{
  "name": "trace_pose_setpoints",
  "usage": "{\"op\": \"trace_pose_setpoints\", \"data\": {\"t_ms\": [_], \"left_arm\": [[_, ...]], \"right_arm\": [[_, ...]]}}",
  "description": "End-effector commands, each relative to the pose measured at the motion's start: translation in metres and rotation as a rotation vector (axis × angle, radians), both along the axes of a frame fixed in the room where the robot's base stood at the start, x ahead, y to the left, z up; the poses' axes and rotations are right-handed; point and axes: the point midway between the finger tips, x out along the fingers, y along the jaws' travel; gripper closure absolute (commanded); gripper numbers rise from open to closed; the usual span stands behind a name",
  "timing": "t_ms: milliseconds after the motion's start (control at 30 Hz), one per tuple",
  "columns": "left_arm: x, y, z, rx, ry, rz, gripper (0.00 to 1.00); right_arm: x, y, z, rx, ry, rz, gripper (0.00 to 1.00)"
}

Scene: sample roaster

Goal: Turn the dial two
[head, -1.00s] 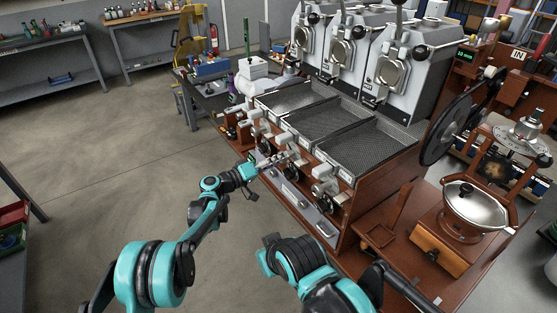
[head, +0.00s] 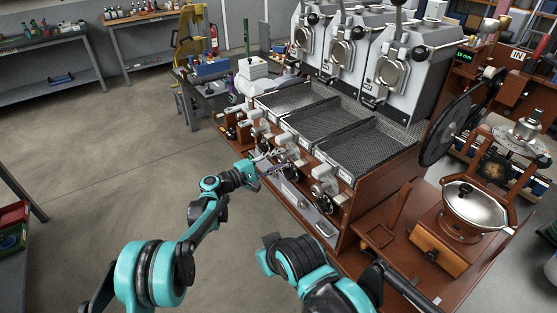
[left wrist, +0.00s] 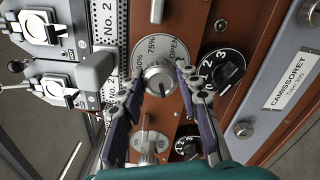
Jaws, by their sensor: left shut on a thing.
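In the left wrist view, a round silver knob (left wrist: 159,78) sits in a grey scale plate marked 50%, 75% and OPEN. My left gripper (left wrist: 160,82) has a finger on each side of this knob and is shut on it. In the head view my left gripper (head: 264,165) is at the front panel of the roaster, and its fingers are small there. Just right of the knob is a black dial (left wrist: 222,70) with white numbers. A second black numbered dial (left wrist: 188,148) is lower down. My right arm shows at the bottom of the head view, but its gripper does not.
A "No. 2" plate (left wrist: 104,30) and white-metal fittings (left wrist: 48,90) lie left of the knob. Mesh cooling trays (head: 325,120) sit above the panel. The floor (head: 100,170) at left is clear.

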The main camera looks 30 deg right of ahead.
Motion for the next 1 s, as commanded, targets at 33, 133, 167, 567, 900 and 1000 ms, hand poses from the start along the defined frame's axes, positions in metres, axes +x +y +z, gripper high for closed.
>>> {"op": "trace_pose_setpoints", "data": {"t_ms": [33, 133, 167, 567, 900, 1000], "left_arm": [[0.0007, 0.0003, -0.0001, -0.002, 0.03, 0.002, 0.96], [0.0007, 0.0003, 0.0, -0.006, 0.086, 0.002, 0.96], [0.0007, 0.0003, 0.0, -0.007, 0.099, 0.002, 0.96], [0.0007, 0.0003, -0.0001, -0.015, 0.194, 0.001, 0.96], [0.0004, 0.0002, -0.0003, -0.014, 0.197, 0.001, 0.96], [0.0004, 0.0002, -0.0003, -0.014, 0.197, 0.001, 0.52]], "right_arm": [[-0.0001, 0.0, 0.0001, 0.0, 0.0, 0.0, 1.0], [0.0, 0.0, 0.0002, 0.0, 0.0, 0.0, 1.0], [0.0, 0.0, 0.0002, 0.0, 0.0, 0.0, 1.0], [0.0, 0.0, 0.0004, 0.0, 0.0, 0.0, 1.0], [0.0, 0.0, 0.0003, 0.0, 0.0, 0.0, 1.0], [0.0, 0.0, 0.0003, 0.0, 0.0, 0.0, 1.0]]}}
